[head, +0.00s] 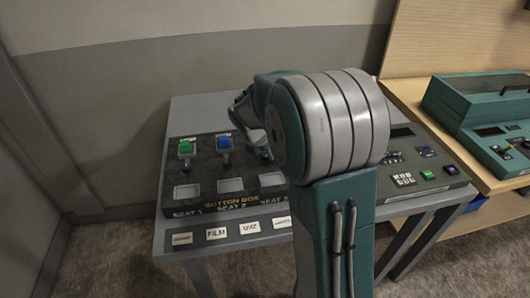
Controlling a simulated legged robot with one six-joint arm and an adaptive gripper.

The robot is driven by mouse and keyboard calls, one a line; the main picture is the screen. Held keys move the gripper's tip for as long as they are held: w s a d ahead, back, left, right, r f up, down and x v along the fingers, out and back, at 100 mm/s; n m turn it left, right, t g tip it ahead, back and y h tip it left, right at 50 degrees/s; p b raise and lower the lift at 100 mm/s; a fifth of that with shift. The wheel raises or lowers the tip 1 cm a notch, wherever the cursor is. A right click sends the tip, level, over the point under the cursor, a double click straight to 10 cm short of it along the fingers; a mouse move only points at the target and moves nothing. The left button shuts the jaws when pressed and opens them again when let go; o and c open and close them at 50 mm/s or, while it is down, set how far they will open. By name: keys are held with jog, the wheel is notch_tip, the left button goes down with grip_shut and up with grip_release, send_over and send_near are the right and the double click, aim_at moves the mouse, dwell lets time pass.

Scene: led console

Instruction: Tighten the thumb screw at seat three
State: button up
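The dark button box (203,198) lies on the grey table and is marked with seats 1, 2 and 3. A green button (185,146) is at seat one and a blue button (224,143) at seat two, each with a small knob-like part below it. At seat three (272,179) I see only the lower pale panel and part of the label. Its upper part and thumb screw are hidden behind my arm and gripper. My gripper (246,118) is partly seen over the upper part of seat three. Its fingertips are not clear, and I cannot tell whether it touches the screw.
The grey table's front edge (228,243) carries several labels, one reading FILM. A console with a keypad (404,180) and small buttons lies right of my arm. A teal case (483,105) stands on a wooden desk at the far right. A wall is behind the table.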

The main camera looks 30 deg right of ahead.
grip_shut()
